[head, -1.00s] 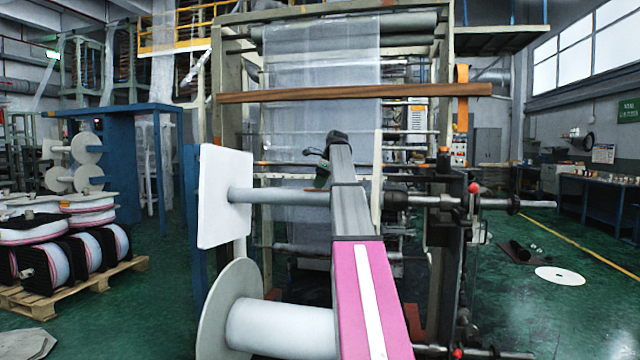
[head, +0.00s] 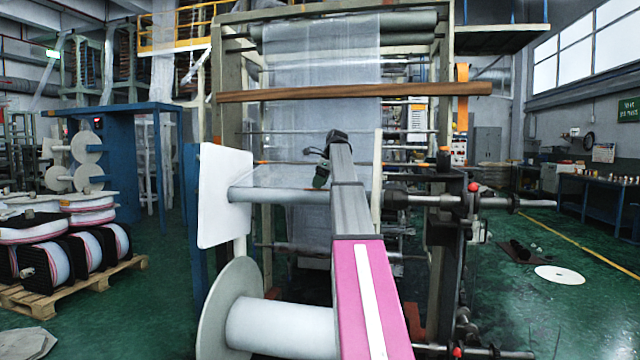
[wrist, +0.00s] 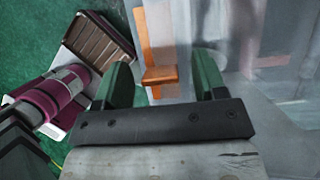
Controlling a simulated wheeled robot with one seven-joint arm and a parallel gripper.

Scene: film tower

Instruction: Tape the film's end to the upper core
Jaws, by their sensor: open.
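The clear film (head: 320,110) hangs as a wide translucent sheet from the rollers at the top of the machine. It passes down behind the upper core (head: 285,195), a pale grey tube with a white square flange (head: 226,197) at its left end. I cannot make out the film's lower end or any tape. My gripper (head: 322,174) is just above the upper core, near its right part, partly covered by my arm. The film (wrist: 225,50) shows close beyond the right finger.
A lower core (head: 280,326) with a round flange sits below. A wooden bar (head: 350,92) crosses the machine above my arm. A pallet (head: 75,285) of wound rolls stands at left. A white disc (head: 559,275) lies on the open green floor at right.

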